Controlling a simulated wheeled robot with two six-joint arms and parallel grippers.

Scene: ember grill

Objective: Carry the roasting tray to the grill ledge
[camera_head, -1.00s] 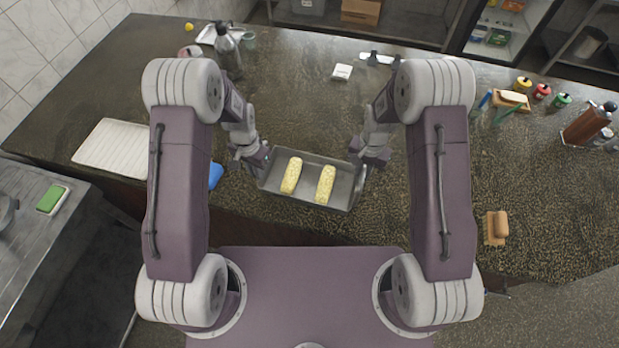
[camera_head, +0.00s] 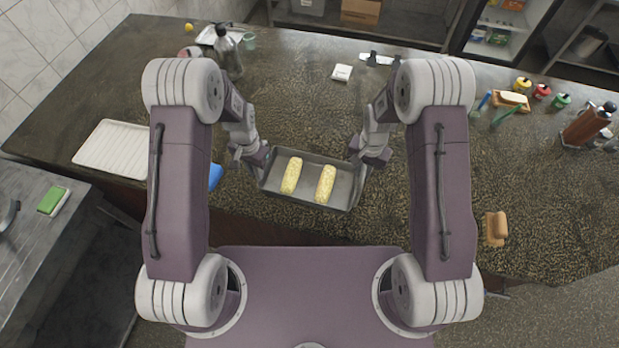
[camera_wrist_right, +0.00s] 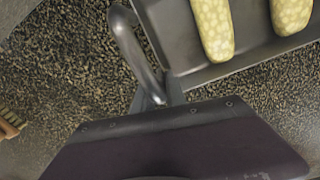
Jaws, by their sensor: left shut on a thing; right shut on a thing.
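The dark metal roasting tray (camera_head: 322,204) is between my two arms, over the near part of the speckled counter. Two pale yellow corn cobs, the left one (camera_head: 291,175) and the right one (camera_head: 325,184), lie side by side in it. My left gripper (camera_head: 262,164) is shut on the tray's left end. My right gripper (camera_head: 362,167) is shut on the tray's right end; its fingertips are hard to make out. The right wrist view shows the tray's wall (camera_wrist_right: 230,68) and its curved handle (camera_wrist_right: 133,48) close to the gripper. I cannot tell whether the tray touches the counter.
A white ribbed tray (camera_head: 112,148) lies at the left of the counter. A metal bottle (camera_head: 228,50) stands at the back left. A brown wooden-handled brush (camera_head: 496,228) lies at the right. A lower grey surface at far left holds a green sponge (camera_head: 52,199).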

